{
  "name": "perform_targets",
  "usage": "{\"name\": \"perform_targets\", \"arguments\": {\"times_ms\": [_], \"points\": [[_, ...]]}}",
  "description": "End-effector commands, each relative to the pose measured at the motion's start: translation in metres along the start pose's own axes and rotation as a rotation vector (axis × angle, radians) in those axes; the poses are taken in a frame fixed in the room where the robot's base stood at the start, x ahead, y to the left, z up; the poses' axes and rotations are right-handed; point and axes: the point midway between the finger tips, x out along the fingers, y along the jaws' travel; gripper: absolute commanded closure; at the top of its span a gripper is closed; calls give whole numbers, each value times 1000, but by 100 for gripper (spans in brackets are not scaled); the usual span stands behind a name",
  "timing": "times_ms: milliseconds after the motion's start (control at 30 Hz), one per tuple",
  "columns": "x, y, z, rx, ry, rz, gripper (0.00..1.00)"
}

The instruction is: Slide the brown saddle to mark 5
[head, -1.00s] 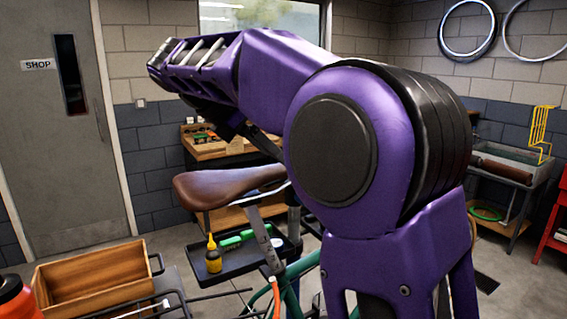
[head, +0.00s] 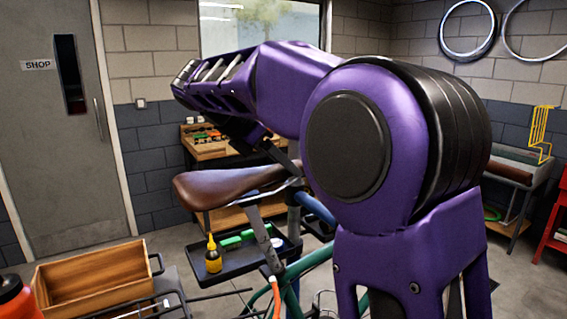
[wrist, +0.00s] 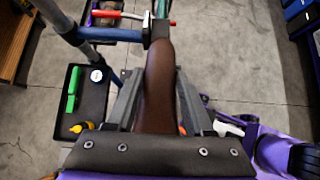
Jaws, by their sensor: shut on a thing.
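The brown saddle (head: 225,188) sits above the green bike frame (head: 300,266), roughly level, at the middle left of the head view. In the wrist view the saddle (wrist: 158,95) runs lengthwise between the two grey fingers of my gripper (wrist: 158,80). The gripper is shut on the saddle, one finger along each side. In the head view my purple arm stands in front and to the right, hiding much of the bike. I can read no numbered mark in either view, so I cannot tell where mark 5 is.
A dark tray (head: 240,258) with a yellow bottle (head: 213,254) and green tools is below the saddle. A wooden box (head: 95,280) stands at the front left. A workbench (head: 225,150) is behind, with open floor around.

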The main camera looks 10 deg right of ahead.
Motion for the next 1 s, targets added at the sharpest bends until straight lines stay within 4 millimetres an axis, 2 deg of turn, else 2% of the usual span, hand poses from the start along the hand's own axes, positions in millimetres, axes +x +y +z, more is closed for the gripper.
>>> {"name": "perform_targets", "arguments": {"times_ms": [33, 100, 133, 467, 700, 967, 1000], "points": [[0, 0, 0, 0, 0, 0, 86], [0, 0, 0, 0, 0, 0, 98], [0, 0, 0, 0, 0, 0, 100], [-2, 0, 1, 0, 0, 1, 100], [-26, 1, 13, 3, -1, 4, 100], [-29, 0, 16, 3, -2, 4, 100], [-29, 0, 16, 3, -3, 5, 44]]}}
